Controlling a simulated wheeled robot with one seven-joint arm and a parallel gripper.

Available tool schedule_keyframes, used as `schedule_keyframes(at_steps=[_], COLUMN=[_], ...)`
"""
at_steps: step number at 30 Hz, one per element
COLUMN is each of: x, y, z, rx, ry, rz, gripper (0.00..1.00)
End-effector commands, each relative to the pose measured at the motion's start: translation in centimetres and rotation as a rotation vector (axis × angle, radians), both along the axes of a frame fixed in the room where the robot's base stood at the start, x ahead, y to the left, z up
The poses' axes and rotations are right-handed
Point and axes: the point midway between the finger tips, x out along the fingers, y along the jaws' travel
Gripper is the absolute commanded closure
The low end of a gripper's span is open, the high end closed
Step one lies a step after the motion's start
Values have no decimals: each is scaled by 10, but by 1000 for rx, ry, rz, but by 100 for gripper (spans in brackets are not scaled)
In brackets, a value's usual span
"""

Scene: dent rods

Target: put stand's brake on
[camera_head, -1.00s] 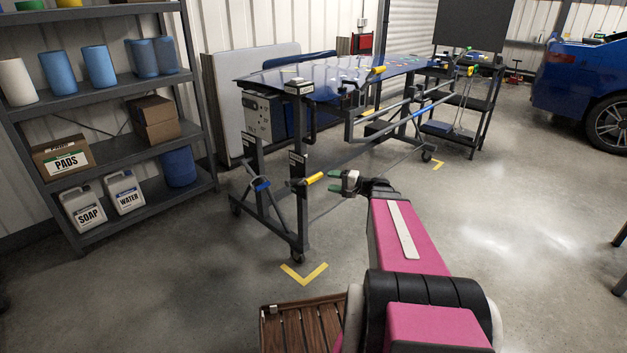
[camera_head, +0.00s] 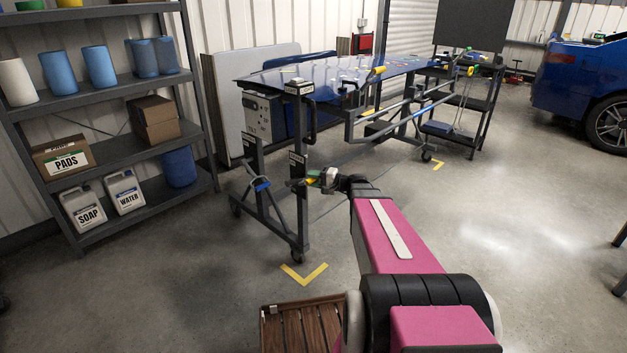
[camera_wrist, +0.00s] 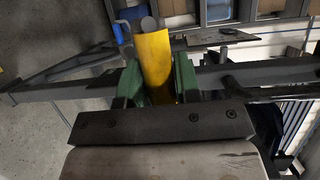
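The stand (camera_head: 303,215) is a dark grey wheeled frame carrying a blue car panel (camera_head: 330,72). A yellow lever handle sticks out from its near upright; in the wrist view this yellow handle (camera_wrist: 155,62) lies between the green fingers of my gripper (camera_wrist: 159,82). The handle nearly fills the gap, and I cannot tell whether the fingers press on it. In the head view my gripper (camera_head: 314,178) is at the handle, covering most of it. A blue-gripped lever (camera_head: 261,185) sits on the stand's left leg.
A shelf (camera_head: 105,140) with bottles, boxes and rolls stands at the left. A wooden slatted seat (camera_head: 300,328) is in the front. Yellow corner marks (camera_head: 304,276) lie on the floor. A dark cart (camera_head: 470,110) stands behind right. The floor at right is open.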

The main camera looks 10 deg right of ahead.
Motion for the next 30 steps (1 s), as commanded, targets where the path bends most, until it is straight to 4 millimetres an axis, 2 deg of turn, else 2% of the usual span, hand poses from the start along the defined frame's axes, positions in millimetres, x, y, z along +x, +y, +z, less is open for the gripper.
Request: schedule_keyframes(at_steps=[1, 2, 3, 14, 20, 30], x=[0, 0, 0, -3, -8, -16], y=[0, 0, 0, -3, -7, -14], z=[0, 0, 0, -8, -26, -73], rx=[0, 0, 0, 25, 89, 255], ry=[0, 0, 0, -33, -118, -346], rz=[0, 0, 0, 0, 0, 0], gripper=[86, 96, 100, 100, 100, 100])
